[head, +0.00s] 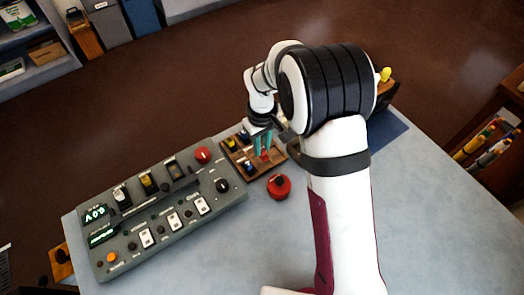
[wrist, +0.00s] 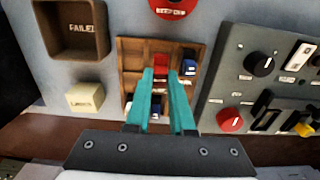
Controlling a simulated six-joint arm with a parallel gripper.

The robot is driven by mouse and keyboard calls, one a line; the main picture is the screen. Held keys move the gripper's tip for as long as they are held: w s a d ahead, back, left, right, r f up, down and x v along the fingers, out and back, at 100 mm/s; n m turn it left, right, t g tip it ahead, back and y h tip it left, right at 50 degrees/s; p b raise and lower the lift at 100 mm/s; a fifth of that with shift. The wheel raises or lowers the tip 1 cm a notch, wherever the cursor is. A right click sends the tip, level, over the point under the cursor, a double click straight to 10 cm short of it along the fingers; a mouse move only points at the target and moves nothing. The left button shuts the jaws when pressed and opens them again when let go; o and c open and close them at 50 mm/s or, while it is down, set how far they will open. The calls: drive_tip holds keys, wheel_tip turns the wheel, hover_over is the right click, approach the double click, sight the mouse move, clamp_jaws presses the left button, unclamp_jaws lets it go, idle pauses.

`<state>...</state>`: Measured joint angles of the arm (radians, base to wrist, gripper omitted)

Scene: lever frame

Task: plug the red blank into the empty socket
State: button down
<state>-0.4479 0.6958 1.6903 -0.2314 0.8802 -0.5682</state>
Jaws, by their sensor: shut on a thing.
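My gripper (head: 263,145) has teal fingers and points down at the wooden compartment tray (head: 232,154). The fingers are closed in on the red blank (head: 265,155), which shows as a small red patch at their tips in the head view. The grey panel (head: 165,215) stands left of the tray. A dark slot (head: 175,170), which looks like the empty socket, is beside a yellow-topped piece (head: 149,183).
Blue blanks (wrist: 188,68) share the tray. A red stop button (head: 279,186) stands near the tray. A box marked FAILED (wrist: 78,28) and a cream block (wrist: 85,97) flank the tray in the wrist view.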

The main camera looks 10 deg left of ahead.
drive_tip(key=s+d+r, duration=0.1)
drive_tip(key=d+r, duration=0.6)
drive_tip(key=d, duration=0.4)
drive_tip(key=s+a+m, duration=0.3)
drive_tip(key=a+m, duration=2.1)
drive_tip(key=m, duration=0.2)
drive_tip(key=s+a+m, duration=0.5)
drive_tip(key=a+m, duration=0.4)
drive_tip(key=m, duration=0.1)
drive_tip(key=shift+s+f, duration=0.15)
drive_tip(key=shift+f, duration=2.7)
drive_tip(key=shift+f, duration=0.15)
drive_tip(key=shift+f, duration=0.35)
drive_tip(key=shift+f, duration=0.25)
